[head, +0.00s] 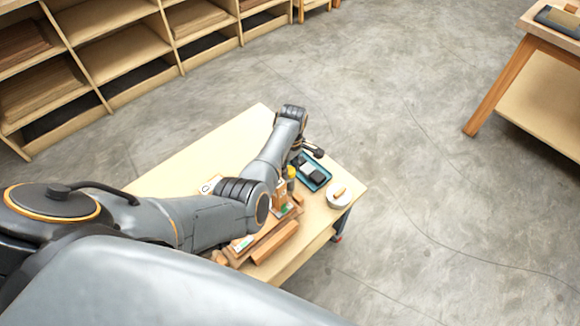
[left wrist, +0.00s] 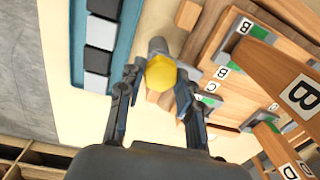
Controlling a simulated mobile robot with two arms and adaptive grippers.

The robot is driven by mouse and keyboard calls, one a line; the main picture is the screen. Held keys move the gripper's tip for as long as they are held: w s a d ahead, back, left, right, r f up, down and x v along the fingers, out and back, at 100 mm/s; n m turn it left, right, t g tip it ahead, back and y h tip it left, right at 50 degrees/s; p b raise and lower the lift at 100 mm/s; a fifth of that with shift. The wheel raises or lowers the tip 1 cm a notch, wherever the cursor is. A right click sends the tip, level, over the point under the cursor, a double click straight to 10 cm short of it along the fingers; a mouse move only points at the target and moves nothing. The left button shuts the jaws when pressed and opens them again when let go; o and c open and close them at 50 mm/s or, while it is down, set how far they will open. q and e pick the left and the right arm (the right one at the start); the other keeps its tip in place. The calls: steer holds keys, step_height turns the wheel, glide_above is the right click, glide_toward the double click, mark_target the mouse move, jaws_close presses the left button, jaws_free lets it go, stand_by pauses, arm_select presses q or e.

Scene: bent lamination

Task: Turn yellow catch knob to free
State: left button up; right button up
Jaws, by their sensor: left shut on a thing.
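The yellow catch knob (left wrist: 161,73) sits between the two fingers of my left gripper (left wrist: 159,80) in the left wrist view. The gripper is shut on it, one finger on each side. A grey cylindrical part shows just behind the knob. In the head view a small patch of yellow (head: 291,171) shows below my left wrist, and my arm partly covers the wooden fixture (head: 281,196) beside it. The knob's turn angle is hard to tell. My right gripper is not in view.
A blue tray (head: 315,171) with black and white blocks lies beside the knob. A round white dish (head: 339,199) stands near the table's right corner. The table's (head: 238,130) far left part is clear.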

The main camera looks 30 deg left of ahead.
arm_select(q)
steer(key=m+p, duration=0.1)
steer(key=m, duration=0.2)
steer(key=shift+r+p, duration=0.1)
steer(key=shift+p, duration=0.25)
steer(key=m+p, duration=0.1)
steer(key=m, duration=0.3)
steer(key=shift+m+p, duration=0.35)
steer(key=shift+m, duration=0.05)
steer(key=m+p, duration=0.1)
steer(key=m, duration=0.3)
steer(key=shift+s, duration=0.1)
steer(key=shift+m+p, duration=0.45)
steer(key=shift+m, duration=2.05)
steer(key=o, duration=1.1)
steer(key=shift+o, duration=0.2)
